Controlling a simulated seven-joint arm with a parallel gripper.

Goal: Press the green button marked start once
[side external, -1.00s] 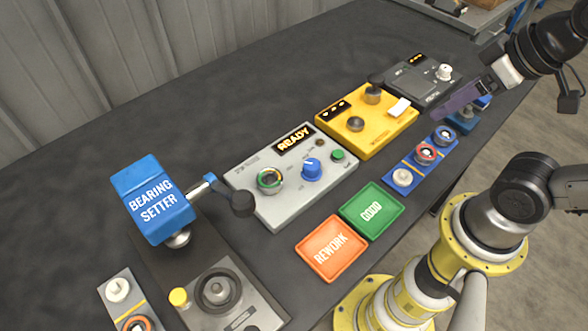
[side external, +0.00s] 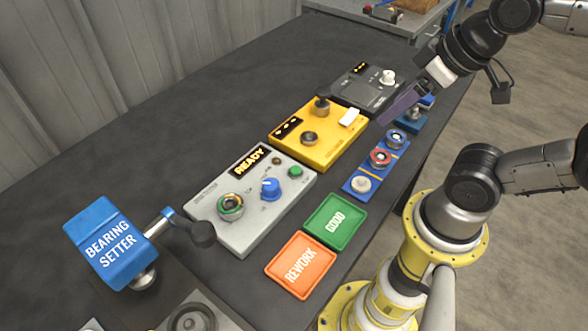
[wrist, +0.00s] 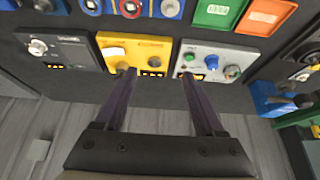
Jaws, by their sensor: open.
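The green button (side external: 295,172) sits at the right end of a grey box (side external: 250,215) with a lit READY display (side external: 249,162). Its marking is too small to read. In the wrist view the green button (wrist: 188,57) shows on the grey box, close to the right fingertip in the picture. My gripper (side external: 384,120) has long purple fingers and is up over the far right side of the table, beside the dark box and well away from the green button. In the wrist view my gripper (wrist: 157,75) is open and empty, its fingers apart.
The grey box also has a blue knob (side external: 270,189) and a ringed dial (side external: 230,207). A yellow box (side external: 320,145) and a dark box (side external: 365,92) stand beyond it. Green GOOD (side external: 335,221) and orange REWORK (side external: 300,265) trays lie in front. A blue bearing setter (side external: 105,243) stands left.

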